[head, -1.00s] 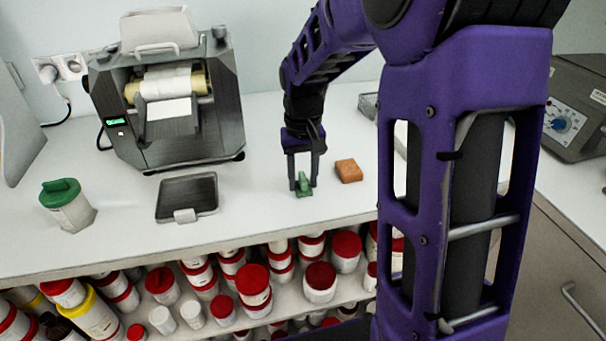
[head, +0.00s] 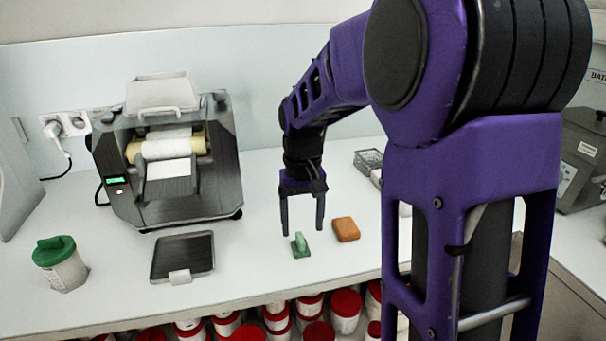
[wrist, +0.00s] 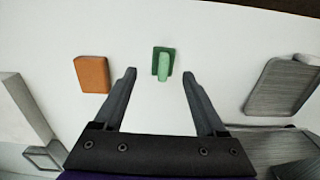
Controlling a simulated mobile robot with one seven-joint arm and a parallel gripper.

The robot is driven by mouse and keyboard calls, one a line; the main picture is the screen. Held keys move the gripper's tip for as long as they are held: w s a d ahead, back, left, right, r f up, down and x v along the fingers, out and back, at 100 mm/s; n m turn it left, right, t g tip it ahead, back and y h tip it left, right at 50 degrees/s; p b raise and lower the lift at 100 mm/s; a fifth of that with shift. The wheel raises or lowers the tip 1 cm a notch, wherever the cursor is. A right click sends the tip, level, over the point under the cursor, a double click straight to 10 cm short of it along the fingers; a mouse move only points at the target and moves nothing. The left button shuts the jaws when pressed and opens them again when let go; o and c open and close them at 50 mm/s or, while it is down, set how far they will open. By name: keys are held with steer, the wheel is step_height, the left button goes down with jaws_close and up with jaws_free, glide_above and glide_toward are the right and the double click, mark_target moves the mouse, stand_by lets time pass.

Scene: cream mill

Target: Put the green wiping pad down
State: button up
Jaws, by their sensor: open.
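The green wiping pad (head: 300,246) lies on the white counter near its front edge, with its lighter green grip on top. It also shows in the wrist view (wrist: 163,64), ahead of the fingertips and centred between them. My gripper (head: 303,230) is open and empty, its two fingers pointing down above and just behind the pad. In the wrist view my gripper (wrist: 160,80) has a wide gap between its fingers, with nothing touching them.
An orange-brown block (head: 346,229) lies right of the pad. A dark flat tray-like device (head: 182,256) lies to the left, before a label printer (head: 170,165). A green-lidded tub (head: 60,264) stands far left. A wire basket (head: 368,160) sits behind. Red-lidded jars (head: 345,303) fill the shelf below.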

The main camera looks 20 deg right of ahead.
step_height(320, 180, up, 13)
steer(key=p, duration=0.2)
steer(key=shift+d+f, duration=0.1)
